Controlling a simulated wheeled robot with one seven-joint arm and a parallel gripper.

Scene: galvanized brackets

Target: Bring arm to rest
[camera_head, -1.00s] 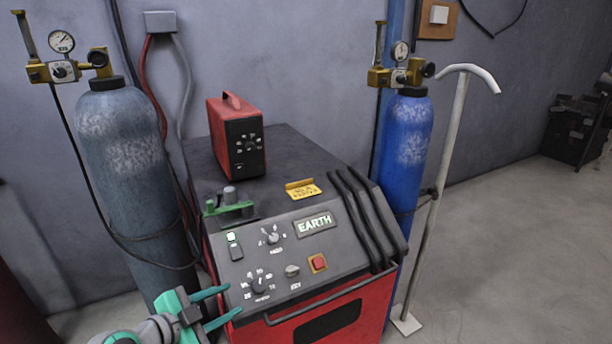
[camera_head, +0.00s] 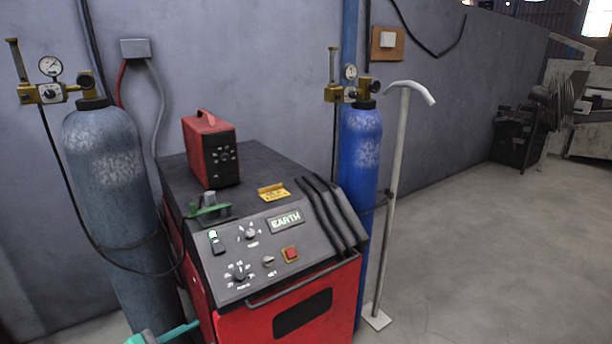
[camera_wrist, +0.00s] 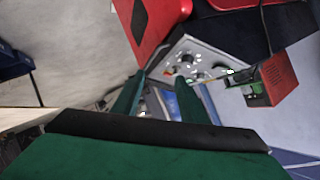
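My gripper (camera_head: 165,335) shows only in part at the bottom left of the head view, with a green finger in front of the red welding machine (camera_head: 228,322). In the wrist view, the two green fingers of my gripper (camera_wrist: 160,80) stand apart with nothing seen between them. The machine's grey control panel (camera_wrist: 205,58) lies beyond the fingertips, and the gripper looks clear of it. The rest of my arm is out of the head view.
A grey gas cylinder (camera_head: 105,180) stands left of the machine and a blue one (camera_head: 361,150) right of it. A small red box (camera_head: 208,150) sits on top. A white hooked pole (camera_head: 392,200) stands farther right. The floor (camera_head: 480,250) at right is open.

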